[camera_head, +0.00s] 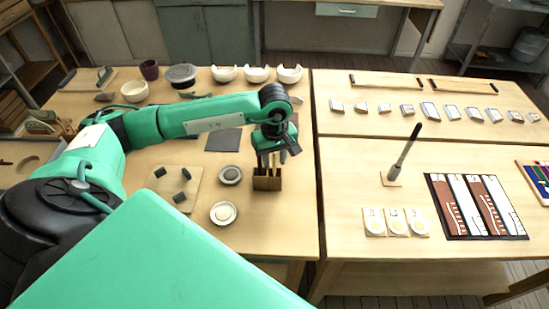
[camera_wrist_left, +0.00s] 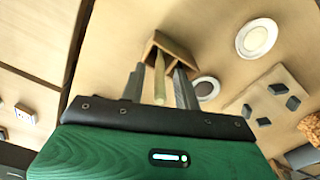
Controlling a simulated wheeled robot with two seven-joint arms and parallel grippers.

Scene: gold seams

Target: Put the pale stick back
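The pale stick (camera_wrist_left: 159,80) shows in the left wrist view, with its near end between the fingers of my left gripper (camera_wrist_left: 160,88) and its far end at the small brown wooden holder (camera_wrist_left: 157,44). A gap shows on each side of the stick, so the fingers look open around it. In the head view my left gripper (camera_head: 270,155) points down just above the holder (camera_head: 267,184), and its fingers hide much of the stick there. How deep the stick sits in the holder is hard to tell. My right gripper is not in view.
Two small round dishes (camera_head: 230,174) (camera_head: 223,213) and a board (camera_head: 160,184) with dark pieces lie left of the holder. A grey sheet (camera_head: 223,140) lies behind. An upright brush-like tool (camera_head: 407,150) stands on the right table. Bare tabletop lies in front of the holder.

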